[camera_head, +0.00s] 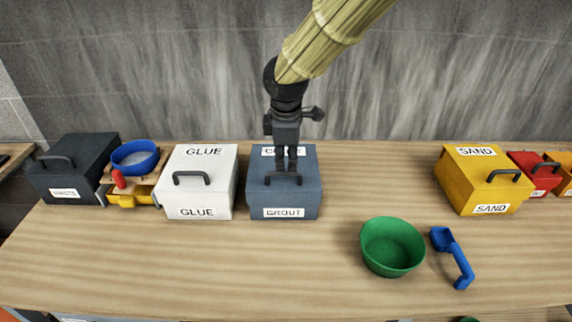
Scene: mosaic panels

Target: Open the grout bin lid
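The grout bin (284,204) is a blue-grey box with GROUT labels on its front and lid. It stands on the wooden bench, left of the picture's middle, and its lid looks shut. A dark handle (268,180) lies across the lid near the front edge. My gripper (286,174) reaches down from above, with its fingertips at the handle. The fingers look close together. I cannot tell whether they grip the handle, since they cover its middle. My gripper also hides part of the lid label.
The white glue bin (222,197) stands close on the left, then a blue bowl (136,158) and the black waste bin (73,170). A green bowl (392,247) and blue scoop (452,257) lie right. The yellow sand bin (478,182) stands farther right.

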